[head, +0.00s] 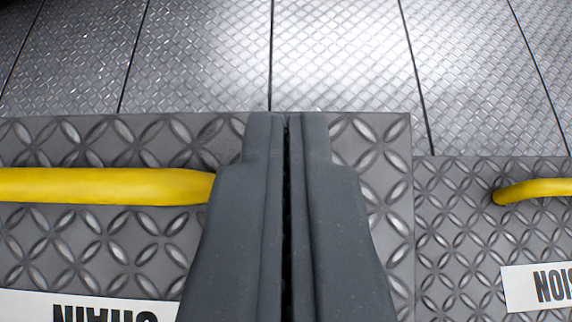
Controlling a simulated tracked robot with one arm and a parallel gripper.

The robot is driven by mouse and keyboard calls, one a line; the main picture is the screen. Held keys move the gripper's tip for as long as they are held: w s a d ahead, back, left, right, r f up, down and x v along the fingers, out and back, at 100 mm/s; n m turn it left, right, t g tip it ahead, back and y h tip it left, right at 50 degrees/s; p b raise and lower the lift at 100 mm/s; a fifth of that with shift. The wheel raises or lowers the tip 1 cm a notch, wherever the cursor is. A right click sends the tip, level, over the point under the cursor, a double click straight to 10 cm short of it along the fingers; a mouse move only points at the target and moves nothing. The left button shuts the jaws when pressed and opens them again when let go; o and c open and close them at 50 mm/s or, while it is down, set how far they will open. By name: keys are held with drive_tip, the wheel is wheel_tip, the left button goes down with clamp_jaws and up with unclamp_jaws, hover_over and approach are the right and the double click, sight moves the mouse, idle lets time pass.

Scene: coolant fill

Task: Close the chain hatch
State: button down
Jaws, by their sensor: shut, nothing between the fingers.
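The chain hatch (60,245) is a grey diamond-tread plate filling the lower left and middle of the head view. It has a yellow bar handle (100,187) and a white label reading "CHAIN" (25,305), upside down and cut off by the bottom edge. Its tread looks larger than that of the plate at right, so it seems nearer to me. My gripper (287,120) is shut and empty, in front of the hatch, with its tips by the far edge. It hides the handle's right end. I cannot tell whether the fingers touch the plate.
At right is a second tread plate (455,240) with a yellow handle (535,190) and a white label (538,288) ending in "SION", upside down. Beyond both plates lies a bare tread-plate floor (340,60) with dark seams, clear of objects.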

drive_tip(key=b+x, duration=0.1)
drive_tip(key=x, duration=0.2)
drive_tip(key=shift+w+f, duration=0.15)
drive_tip(key=shift+w, duration=0.1)
drive_tip(key=shift+w+f+b, duration=0.15)
drive_tip(key=shift+f+b, duration=0.25)
drive_tip(key=shift+f, duration=0.5)
drive_tip(key=shift+w+f+b, duration=0.2)
drive_tip(key=shift+f+b, duration=0.2)
drive_tip(key=shift+f, duration=0.45)
